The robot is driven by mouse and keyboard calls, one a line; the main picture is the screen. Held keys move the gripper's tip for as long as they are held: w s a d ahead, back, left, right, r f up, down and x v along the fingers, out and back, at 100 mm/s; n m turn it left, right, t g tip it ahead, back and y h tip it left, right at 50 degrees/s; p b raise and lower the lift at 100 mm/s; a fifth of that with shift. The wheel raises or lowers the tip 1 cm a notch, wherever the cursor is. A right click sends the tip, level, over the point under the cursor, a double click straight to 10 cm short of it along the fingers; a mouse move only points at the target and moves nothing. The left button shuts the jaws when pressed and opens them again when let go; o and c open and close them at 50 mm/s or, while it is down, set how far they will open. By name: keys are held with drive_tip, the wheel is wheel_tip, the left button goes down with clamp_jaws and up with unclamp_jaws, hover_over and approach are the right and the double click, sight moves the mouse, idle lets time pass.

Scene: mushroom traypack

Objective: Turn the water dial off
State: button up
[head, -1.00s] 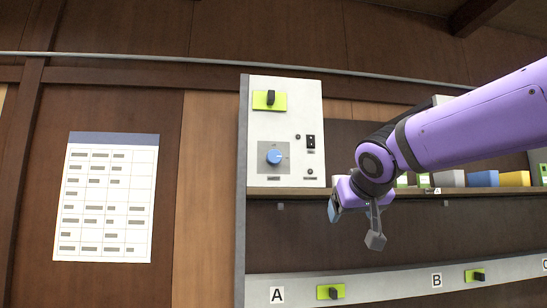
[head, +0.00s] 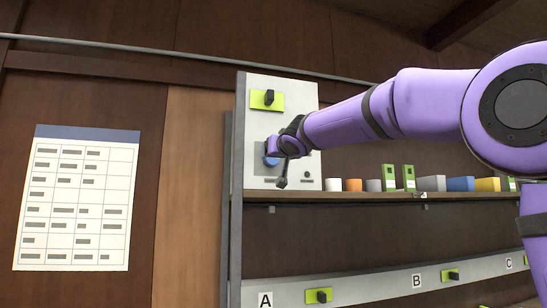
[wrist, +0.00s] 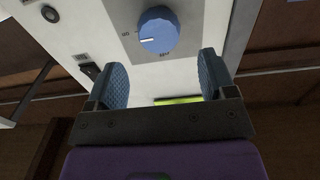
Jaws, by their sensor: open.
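The blue water dial (wrist: 158,36) sits on a grey plate on the white panel (wrist: 187,70). In the wrist view it is ahead of my gripper (wrist: 163,80), centred between the two blue-padded fingers and beyond their tips. The fingers are spread and hold nothing. The dial's white pointer line points left in that view, near a small label; another label is below the dial. In the head view my gripper (head: 277,164) is in front of the panel and hides most of the dial (head: 270,161). I cannot tell whether it touches.
A lime-green plate with a black switch (head: 267,99) is above the dial. A shelf (head: 380,196) with cups, green boxes and coloured blocks is to the right. A lower rail (head: 370,288) carries more green-plated switches. A paper chart (head: 76,200) hangs at left.

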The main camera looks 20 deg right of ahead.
drive_tip(key=shift+w, duration=2.7)
drive_tip(key=c, duration=0.9)
